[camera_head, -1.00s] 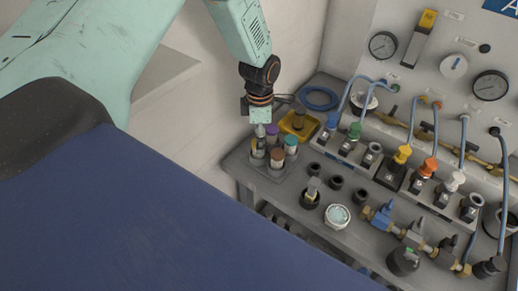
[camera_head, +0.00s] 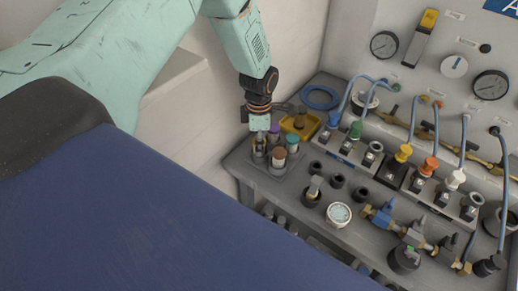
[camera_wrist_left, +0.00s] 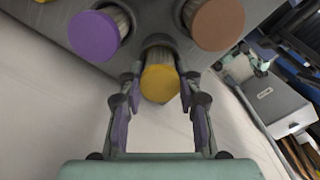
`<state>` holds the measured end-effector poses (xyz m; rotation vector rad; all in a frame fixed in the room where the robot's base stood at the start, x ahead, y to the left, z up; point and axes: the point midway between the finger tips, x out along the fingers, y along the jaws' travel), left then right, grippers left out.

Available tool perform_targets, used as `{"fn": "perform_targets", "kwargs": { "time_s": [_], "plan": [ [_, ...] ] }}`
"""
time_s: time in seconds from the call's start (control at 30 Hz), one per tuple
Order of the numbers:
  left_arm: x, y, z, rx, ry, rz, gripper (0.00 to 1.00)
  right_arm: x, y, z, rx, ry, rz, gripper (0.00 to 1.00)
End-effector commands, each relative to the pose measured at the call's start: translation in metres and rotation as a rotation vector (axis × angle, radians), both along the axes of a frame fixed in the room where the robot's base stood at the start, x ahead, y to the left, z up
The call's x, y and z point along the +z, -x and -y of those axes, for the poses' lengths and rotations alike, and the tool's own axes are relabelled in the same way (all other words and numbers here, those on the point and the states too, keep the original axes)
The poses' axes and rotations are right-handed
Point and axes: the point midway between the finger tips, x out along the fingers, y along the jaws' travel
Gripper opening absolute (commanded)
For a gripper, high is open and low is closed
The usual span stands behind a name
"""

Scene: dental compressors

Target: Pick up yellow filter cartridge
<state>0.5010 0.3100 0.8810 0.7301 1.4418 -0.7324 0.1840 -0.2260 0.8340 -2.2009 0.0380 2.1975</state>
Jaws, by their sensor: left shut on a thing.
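The yellow filter cartridge (camera_wrist_left: 160,84) stands in its holder, its round yellow cap between the fingers of my left gripper (camera_wrist_left: 160,92) in the left wrist view. The fingers are shut on it from both sides. In the head view my left gripper (camera_head: 259,146) is low over the front left of the cartridge rack (camera_head: 262,179), and the yellow cartridge is mostly hidden there. A purple-capped cartridge (camera_wrist_left: 94,36) and a brown-capped cartridge (camera_wrist_left: 217,25) stand close by. My right gripper is not in view.
A teal-capped cartridge (camera_head: 293,138) also stands in the rack. A yellow tray (camera_head: 300,124) lies just behind it. Empty black cups (camera_head: 337,181), a white round jar (camera_head: 338,214) and valves with blue hoses fill the bench to the right. A wall is at the left.

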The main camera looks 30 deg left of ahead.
Motion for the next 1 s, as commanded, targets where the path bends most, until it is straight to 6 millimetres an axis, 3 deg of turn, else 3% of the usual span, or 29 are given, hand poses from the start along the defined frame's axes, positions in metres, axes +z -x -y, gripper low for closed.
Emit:
{"fn": "perform_targets", "kwargs": {
  "time_s": [0.2,0.47,1.0],
  "plan": [
    [0.000,0.000,0.000,0.000,0.000,0.000,0.03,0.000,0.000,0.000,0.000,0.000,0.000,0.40],
    [0.003,-0.001,0.000,0.000,0.000,0.001,0.03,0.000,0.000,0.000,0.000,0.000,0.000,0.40],
    [0.090,-0.001,0.000,0.000,0.000,0.003,0.02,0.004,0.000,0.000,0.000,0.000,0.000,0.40]
  ]
}}
